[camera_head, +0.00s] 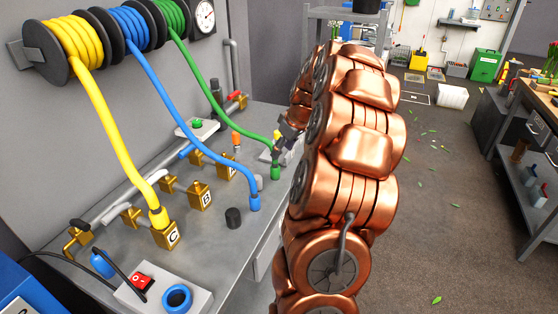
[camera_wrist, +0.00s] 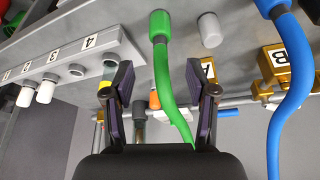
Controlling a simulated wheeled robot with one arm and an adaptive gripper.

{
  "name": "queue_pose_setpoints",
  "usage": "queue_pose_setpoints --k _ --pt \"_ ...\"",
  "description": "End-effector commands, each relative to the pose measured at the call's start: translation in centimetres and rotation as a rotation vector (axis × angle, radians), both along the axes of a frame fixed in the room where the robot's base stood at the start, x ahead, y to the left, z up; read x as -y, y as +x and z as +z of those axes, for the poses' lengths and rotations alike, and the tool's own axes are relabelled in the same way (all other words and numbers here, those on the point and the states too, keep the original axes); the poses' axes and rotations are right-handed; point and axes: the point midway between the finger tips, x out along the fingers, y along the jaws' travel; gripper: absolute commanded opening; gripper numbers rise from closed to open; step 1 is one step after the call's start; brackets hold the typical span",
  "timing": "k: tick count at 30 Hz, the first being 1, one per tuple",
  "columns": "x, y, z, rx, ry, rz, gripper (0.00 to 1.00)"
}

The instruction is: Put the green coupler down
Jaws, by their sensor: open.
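The green coupler (camera_head: 275,172) is at the end of the green hose (camera_head: 213,90) and appears to stand upright on the grey bench (camera_head: 215,255), near its front edge. In the wrist view the green coupler (camera_wrist: 159,25) is beyond my fingertips, with its hose running back between them. My gripper (camera_wrist: 159,68) is open, with its fingers on either side of the hose and apart from the coupler. In the head view my gripper (camera_head: 283,143) is small and partly hidden by my copper arm, just above the coupler.
The blue coupler (camera_head: 254,202) stands nearby, with a dark cap (camera_head: 234,217) beside it. The yellow coupler (camera_head: 158,218) is on brass block C (camera_head: 168,236). Brass block B (camera_head: 200,196) is free. A numbered rack (camera_wrist: 65,60) shows in the wrist view.

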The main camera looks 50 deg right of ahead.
Motion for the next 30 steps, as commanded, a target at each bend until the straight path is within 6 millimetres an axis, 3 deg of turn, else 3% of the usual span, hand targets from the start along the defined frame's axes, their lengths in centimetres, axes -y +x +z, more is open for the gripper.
queue_pose_setpoints --k 10,14,17,23,30 --pt "-0.1 -0.6 1.3 -0.003 0.002 0.001 0.57" --pt "-2.0 -0.2 1.5 -0.011 0.014 0.013 0.57" --pt "-6.1 0.3 2.1 -0.034 0.037 0.039 0.57" --pt "-17.2 -0.4 3.0 -0.121 0.088 0.091 0.57" --pt "-28.3 -5.3 3.0 -0.250 0.110 0.113 0.57"
